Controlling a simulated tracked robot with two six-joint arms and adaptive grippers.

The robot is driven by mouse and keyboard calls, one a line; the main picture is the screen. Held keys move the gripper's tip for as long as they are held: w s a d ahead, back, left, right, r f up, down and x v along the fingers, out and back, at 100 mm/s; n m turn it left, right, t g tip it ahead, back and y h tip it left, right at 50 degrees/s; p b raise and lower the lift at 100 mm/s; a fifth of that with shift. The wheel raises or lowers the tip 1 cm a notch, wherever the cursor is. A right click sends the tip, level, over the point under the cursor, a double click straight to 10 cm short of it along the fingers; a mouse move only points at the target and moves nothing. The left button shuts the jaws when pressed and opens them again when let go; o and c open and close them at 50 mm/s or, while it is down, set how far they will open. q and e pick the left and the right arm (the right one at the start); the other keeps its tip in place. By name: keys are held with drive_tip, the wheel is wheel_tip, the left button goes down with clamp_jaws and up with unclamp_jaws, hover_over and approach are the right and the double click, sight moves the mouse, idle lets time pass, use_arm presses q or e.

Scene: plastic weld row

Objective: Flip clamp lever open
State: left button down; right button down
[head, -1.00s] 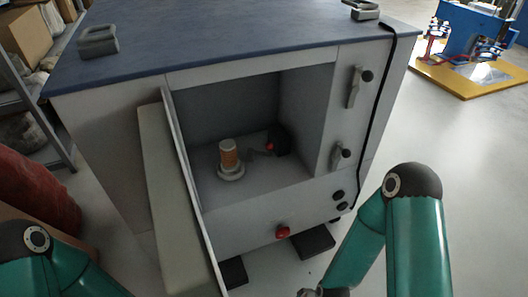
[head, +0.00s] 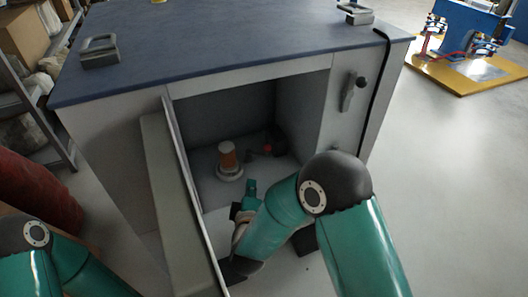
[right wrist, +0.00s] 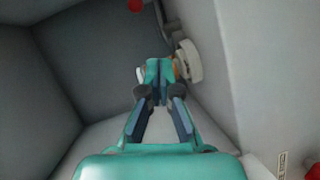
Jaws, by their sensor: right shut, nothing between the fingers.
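A dark clamp-like part with a red tip (head: 268,149) sits at the back right inside the open cabinet; I cannot tell its lever position. A red knob (right wrist: 135,5) shows at the top edge of the right wrist view. My right gripper (head: 250,187) is at the cabinet's opening, in front of the cylinder. In the right wrist view its fingers (right wrist: 160,66) are together and empty, overlapping the white round base (right wrist: 188,62). My left gripper is out of view.
The cabinet (head: 110,140) has a blue top and a door (head: 172,210) swung open on the left. A lever with a black knob (head: 352,90) is on its right front panel. A shelf and a red cylinder (head: 35,190) stand left.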

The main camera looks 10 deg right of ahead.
wheel_tip(320, 180, up, 2)
drive_tip(key=b, duration=0.3)
approach(257, 155)
drive_tip(key=shift+n+t+h, duration=0.3)
drive_tip(key=shift+n, duration=0.1)
drive_tip(key=w, duration=0.1)
drive_tip(key=w+r, duration=0.2)
drive_tip(key=shift+w+a+r, duration=0.1)
drive_tip(key=shift+w+a, duration=0.25)
drive_tip(key=shift+w+d+f+b, duration=0.1)
drive_tip(key=shift+w+d+b, duration=0.2)
drive_tip(key=shift+d, duration=0.2)
drive_tip(key=shift+w+d+f+b, duration=0.1)
drive_tip(key=shift+w+d+b, duration=0.2)
drive_tip(key=shift+d, duration=0.2)
drive_tip(key=shift+w+d, duration=0.4)
drive_tip(key=shift+d, duration=0.2)
